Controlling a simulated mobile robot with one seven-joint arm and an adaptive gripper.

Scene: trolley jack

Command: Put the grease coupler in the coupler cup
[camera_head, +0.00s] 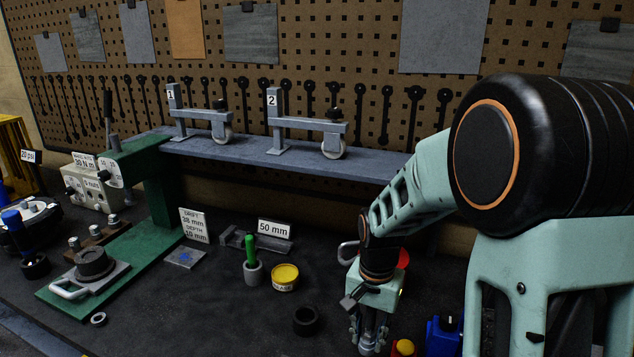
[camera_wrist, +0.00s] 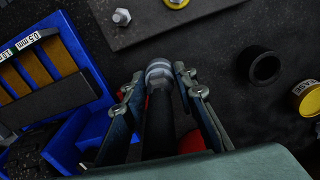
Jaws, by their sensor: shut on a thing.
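My gripper (camera_head: 368,338) hangs low at the right of the bench in the head view, pointing down. In the wrist view my gripper (camera_wrist: 160,88) is shut on the grease coupler (camera_wrist: 158,72), a dark rod-like piece with a silvery ringed end between the fingers. The coupler cannot be made out clearly in the head view. A short, black, open-topped round cup (camera_head: 306,320), which looks like the coupler cup, stands on the bench left of my gripper. It also shows in the wrist view (camera_wrist: 263,66), right of and apart from the held coupler. It looks empty.
A yellow tin (camera_head: 285,277) and a grey holder with a green-handled tool (camera_head: 252,270) stand behind the cup. A blue bin (camera_wrist: 72,125) is left in the wrist view, near a plate with bolts (camera_wrist: 150,22). A grey shelf (camera_head: 290,158) overhangs the back.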

